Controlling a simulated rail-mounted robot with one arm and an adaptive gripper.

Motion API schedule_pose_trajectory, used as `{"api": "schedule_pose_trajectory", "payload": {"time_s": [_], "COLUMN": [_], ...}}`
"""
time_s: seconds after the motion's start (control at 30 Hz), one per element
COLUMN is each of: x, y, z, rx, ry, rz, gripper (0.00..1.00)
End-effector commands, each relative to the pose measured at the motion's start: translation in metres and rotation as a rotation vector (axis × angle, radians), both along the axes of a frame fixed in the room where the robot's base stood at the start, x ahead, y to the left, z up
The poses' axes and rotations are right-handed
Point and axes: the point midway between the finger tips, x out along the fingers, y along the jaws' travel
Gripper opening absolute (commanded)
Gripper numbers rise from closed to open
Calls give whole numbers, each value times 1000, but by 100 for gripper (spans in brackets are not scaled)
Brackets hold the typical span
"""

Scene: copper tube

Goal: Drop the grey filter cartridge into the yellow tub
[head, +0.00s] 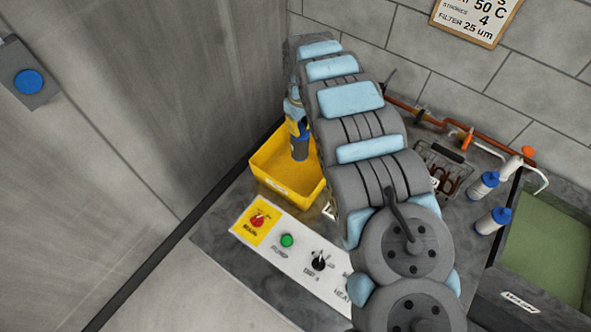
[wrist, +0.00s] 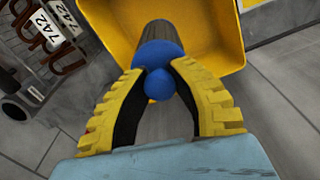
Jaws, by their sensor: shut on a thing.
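The grey filter cartridge (wrist: 160,34) is a dark grey cylinder with a blue end and a blue knob. My gripper (wrist: 160,88) is shut on the blue knob, with its yellow fingers on both sides. In the head view the cartridge (head: 300,148) hangs roughly upright below my gripper (head: 297,125), in line with the inside of the yellow tub (head: 287,191). In the wrist view its far end points into the tub (wrist: 215,25). I cannot tell whether its lower end is below the rim. My arm hides the tub's right side in the head view.
A control panel (head: 300,252) with a red knob and green button lies in front of the tub. A wire rack (head: 440,165), two white bottles with blue caps (head: 484,186) and copper pipes (head: 400,104) are to the right. A wall stands left of the tub.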

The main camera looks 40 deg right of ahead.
Motion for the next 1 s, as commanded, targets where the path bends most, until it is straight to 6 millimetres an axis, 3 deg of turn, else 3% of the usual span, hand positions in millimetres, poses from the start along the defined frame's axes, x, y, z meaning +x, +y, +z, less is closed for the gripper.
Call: {"api": "schedule_pose_trajectory", "payload": {"time_s": [0.4, 0.8, 0.83, 0.9, 0.93, 1.0], "x": [1, 1, 0, 0, 0, 0], "y": [-1, 0, 0, 0, 0, 0], "z": [-44, -50, -50, -50, -50, -50], "rx": [-2, -2, -2, -2, -1, -1], "ry": [-2, -2, -2, -1, -1, -1], "rz": [-2, -1, -1, -1, -1, -1], "gripper": [0, 0, 24, 44, 51, 51]}}
